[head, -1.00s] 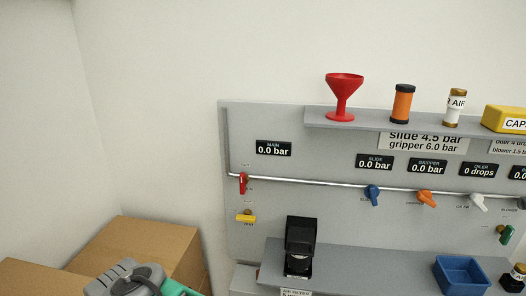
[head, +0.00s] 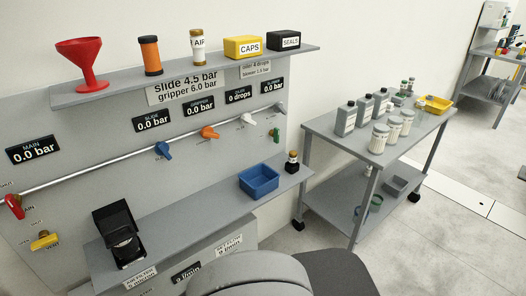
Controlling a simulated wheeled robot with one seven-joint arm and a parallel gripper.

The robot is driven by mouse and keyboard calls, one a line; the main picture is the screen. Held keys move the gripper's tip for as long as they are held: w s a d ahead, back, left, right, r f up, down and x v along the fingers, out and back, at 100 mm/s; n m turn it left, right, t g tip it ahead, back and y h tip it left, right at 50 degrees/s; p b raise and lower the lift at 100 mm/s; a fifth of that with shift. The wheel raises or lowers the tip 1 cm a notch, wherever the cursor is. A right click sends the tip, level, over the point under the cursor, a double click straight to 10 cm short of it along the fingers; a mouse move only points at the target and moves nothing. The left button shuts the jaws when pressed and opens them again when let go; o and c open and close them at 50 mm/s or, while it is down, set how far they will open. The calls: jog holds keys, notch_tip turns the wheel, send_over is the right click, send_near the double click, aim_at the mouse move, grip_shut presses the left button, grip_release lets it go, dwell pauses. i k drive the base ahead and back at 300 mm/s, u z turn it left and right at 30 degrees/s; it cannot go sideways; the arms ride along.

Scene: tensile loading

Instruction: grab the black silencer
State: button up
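I cannot pick out a black silencer for certain in the head view. A small dark bottle-like piece (head: 292,162) with a pale label stands at the right end of the panel's lower shelf. A black open-lidded unit (head: 120,232) stands at the left end of that shelf, above an air filter label. A black box marked SEALS (head: 284,41) sits on the upper shelf. My gripper is not in view. Rounded grey and black parts, probably my own arm, show at the bottom middle.
The lower shelf (head: 200,212) also holds a blue bin (head: 259,181). The upper shelf holds a red funnel (head: 83,62), an orange cylinder (head: 150,55), an AIR bottle (head: 198,46) and a yellow CAPS box (head: 243,47). A grey cart (head: 330,125) with several bottles stands right, with open floor beyond.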

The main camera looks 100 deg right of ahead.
aim_at(293, 156)
jog(key=z, duration=4)
jog(key=i, duration=0.85)
jog(key=u, duration=1.45)
jog(key=i, duration=0.5)
